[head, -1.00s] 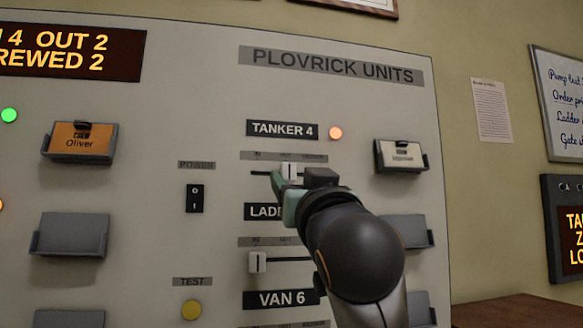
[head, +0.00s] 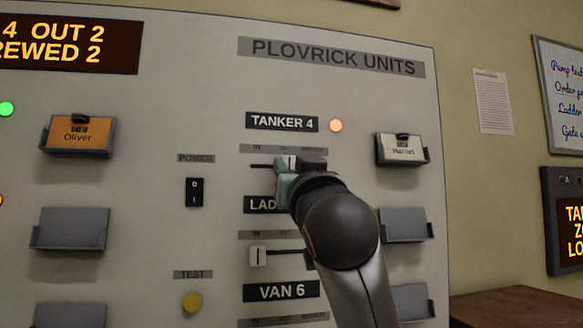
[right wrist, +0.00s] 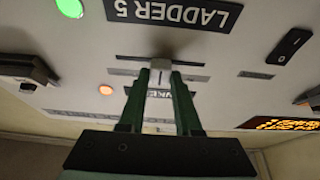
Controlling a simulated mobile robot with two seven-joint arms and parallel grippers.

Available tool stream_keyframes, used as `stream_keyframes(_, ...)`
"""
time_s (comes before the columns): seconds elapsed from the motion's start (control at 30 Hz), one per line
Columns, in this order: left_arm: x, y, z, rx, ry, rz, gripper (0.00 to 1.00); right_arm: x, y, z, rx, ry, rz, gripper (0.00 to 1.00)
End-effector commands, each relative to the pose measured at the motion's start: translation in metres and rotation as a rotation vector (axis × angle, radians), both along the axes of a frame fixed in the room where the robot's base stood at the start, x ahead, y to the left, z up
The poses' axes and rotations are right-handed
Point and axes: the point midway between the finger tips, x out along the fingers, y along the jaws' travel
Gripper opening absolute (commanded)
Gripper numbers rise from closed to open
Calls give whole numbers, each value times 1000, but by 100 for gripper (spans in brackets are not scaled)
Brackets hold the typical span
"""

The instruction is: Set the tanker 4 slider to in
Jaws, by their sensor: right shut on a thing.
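The TANKER 4 label (head: 283,122) sits on the upright console panel, with a lit orange lamp (head: 336,126) to its right. Below it, the pale tanker 4 slider knob (head: 285,161) stands near the middle of its slot, right of the IN end. My right gripper (head: 289,170) is shut on this knob and hides part of it and the slot's right part. In the right wrist view, the knob (right wrist: 161,68) lies between the two green fingers (right wrist: 160,90). My left gripper is not in view.
The ladder slider (head: 258,256) lies below, its label partly hidden by my gripper. A power switch (head: 194,192) is to the left, above a yellow test button (head: 193,302). Card holders (head: 402,150) stick out at the right. A green lamp (right wrist: 70,7) shows beside the LADDER 5 label (right wrist: 172,12).

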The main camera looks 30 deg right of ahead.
Motion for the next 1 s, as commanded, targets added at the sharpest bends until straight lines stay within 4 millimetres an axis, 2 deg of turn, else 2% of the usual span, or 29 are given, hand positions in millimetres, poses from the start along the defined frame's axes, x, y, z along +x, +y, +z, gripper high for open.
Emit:
stream_keyframes(0.03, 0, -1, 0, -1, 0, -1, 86, 0, 0, 0, 0, 0, 0, 16)
stream_keyframes(0.2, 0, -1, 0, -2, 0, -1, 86, 0, 0, 0, 0, 0, 0, 0)
stream_keyframes(1.0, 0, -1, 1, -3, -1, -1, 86, 0, 0, 0, 0, 0, 1, 0)
